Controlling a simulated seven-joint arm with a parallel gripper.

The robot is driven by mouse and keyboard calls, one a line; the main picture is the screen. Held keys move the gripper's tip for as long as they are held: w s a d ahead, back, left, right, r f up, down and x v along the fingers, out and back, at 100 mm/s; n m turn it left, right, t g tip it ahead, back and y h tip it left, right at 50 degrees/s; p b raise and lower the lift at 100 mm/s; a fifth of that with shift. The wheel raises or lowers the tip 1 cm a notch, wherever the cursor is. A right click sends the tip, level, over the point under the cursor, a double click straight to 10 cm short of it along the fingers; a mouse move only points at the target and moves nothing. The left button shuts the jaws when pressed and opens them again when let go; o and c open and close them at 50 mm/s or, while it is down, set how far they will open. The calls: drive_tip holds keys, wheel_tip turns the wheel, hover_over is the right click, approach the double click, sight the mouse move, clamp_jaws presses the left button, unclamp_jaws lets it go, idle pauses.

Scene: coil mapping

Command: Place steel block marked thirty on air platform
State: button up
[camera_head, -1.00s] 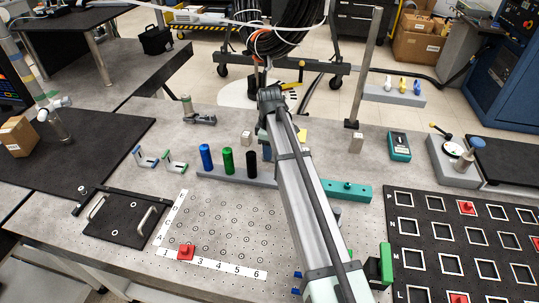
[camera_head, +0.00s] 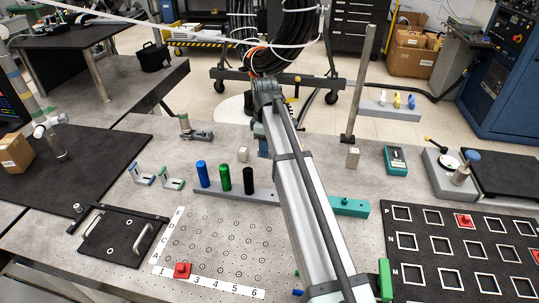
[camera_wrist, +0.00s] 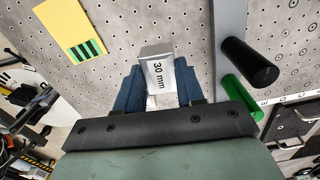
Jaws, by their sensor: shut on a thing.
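The steel block marked "30 mm" (camera_wrist: 158,75) shows in the wrist view. It sits between the two blue fingers of my gripper (camera_wrist: 158,92), which is shut on it. Its marked face is toward the camera, and its lower end is partly hidden by the gripper body. In the head view, the blue end of my gripper (camera_head: 263,143) is behind the row of coloured cylinders, partly hidden by my arm. A black plate with two handles (camera_head: 122,238) lies at the left front. No label shows which surface is the air platform.
Blue, green and black cylinders (camera_head: 249,180) stand on a grey bar. A small pale block (camera_head: 243,154) shows left of my gripper. A lettered hole grid (camera_head: 225,240) with a red piece (camera_head: 182,270) lies in front. A black slotted board (camera_head: 470,255) is at right.

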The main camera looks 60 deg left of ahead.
drive_tip(key=shift+r, duration=0.8)
drive_tip(key=shift+w, duration=0.15)
drive_tip(key=w+d+r+m, duration=0.1)
drive_tip(key=w+d+m, duration=0.35)
drive_tip(key=w, duration=0.75)
drive_tip(key=w+d+r+m, duration=0.1)
drive_tip(key=w+d, duration=0.7)
drive_tip(key=w, duration=0.5)
drive_tip(key=w+d+r+m, duration=0.1)
drive_tip(key=w+d+m, duration=0.2)
drive_tip(key=w+d, duration=0.65)
drive_tip(key=w+d+r+m, duration=0.3)
drive_tip(key=w+d+m, duration=0.5)
drive_tip(key=w+d, duration=2.1)
drive_tip(key=shift+s+d+f, duration=0.3)
drive_tip(key=shift+d+f, duration=0.05)
drive_tip(key=shift+f, duration=1.2)
drive_tip(key=shift+s+d+f, duration=0.3)
drive_tip(key=shift+d+f, duration=0.05)
drive_tip(key=shift+f, duration=1.25)
drive_tip(key=shift+s+d+f, duration=0.3)
drive_tip(key=shift+d+f, duration=0.05)
drive_tip(key=shift+f, duration=1.2)
drive_tip(key=shift+f, duration=0.15)
drive_tip(key=o, duration=1.1)
